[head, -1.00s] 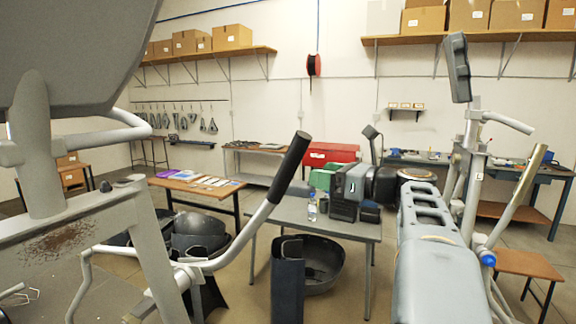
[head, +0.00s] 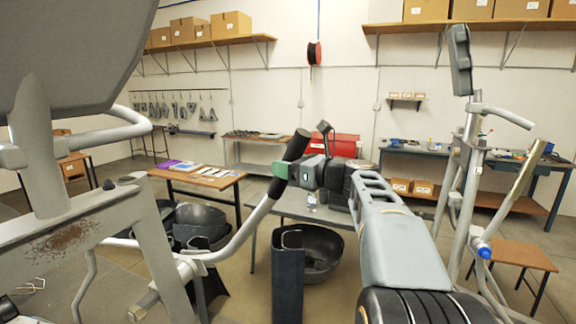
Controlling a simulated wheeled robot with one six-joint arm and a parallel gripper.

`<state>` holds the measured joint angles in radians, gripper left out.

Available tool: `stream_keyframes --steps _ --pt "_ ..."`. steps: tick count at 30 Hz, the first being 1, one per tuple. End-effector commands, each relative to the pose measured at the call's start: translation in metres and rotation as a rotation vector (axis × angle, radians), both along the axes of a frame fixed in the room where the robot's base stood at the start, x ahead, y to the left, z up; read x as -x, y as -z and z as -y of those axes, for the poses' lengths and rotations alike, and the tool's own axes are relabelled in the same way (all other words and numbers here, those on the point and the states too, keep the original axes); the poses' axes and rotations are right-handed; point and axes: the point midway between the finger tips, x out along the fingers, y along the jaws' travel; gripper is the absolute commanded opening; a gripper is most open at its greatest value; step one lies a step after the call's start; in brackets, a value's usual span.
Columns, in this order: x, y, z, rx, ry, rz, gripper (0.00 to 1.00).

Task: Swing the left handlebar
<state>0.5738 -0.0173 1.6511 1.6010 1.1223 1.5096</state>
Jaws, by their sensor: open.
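The left handlebar (head: 248,226) is a bent grey bar with a black grip (head: 298,146) on its upper end. It rises to the right from a joint low on the grey elliptical frame (head: 70,240) at the left. My gripper (head: 290,171), with a green fingertip, is open at the lower part of the black grip. It overlaps the grip in the picture. The far finger is hard to make out, and I cannot tell whether the gripper touches the bar. My arm reaches in from the lower right and hides part of the table behind.
A grey table (head: 320,208) with a bottle (head: 312,200) stands behind my gripper. A dark bowl-shaped shell (head: 325,250) and a dark upright panel (head: 287,285) are below. A grey post with bars (head: 470,180) and a brown stool (head: 517,262) stand right. A wooden table (head: 200,186) is behind.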

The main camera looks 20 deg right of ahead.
Motion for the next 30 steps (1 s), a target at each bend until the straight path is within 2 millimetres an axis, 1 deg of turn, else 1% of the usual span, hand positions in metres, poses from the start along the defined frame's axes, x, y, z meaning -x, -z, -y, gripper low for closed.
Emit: stream_keyframes --steps 2,21,28,30 --pt "0.0001 0.0000 0.0001 0.000 0.000 0.000 0.62" --pt "0.0003 0.0001 0.0002 0.000 0.000 0.000 0.01" --pt "0.0003 0.0003 0.0002 0.000 0.000 0.000 0.00" --pt "0.0013 0.0041 0.0003 -0.003 -0.003 0.002 0.00"
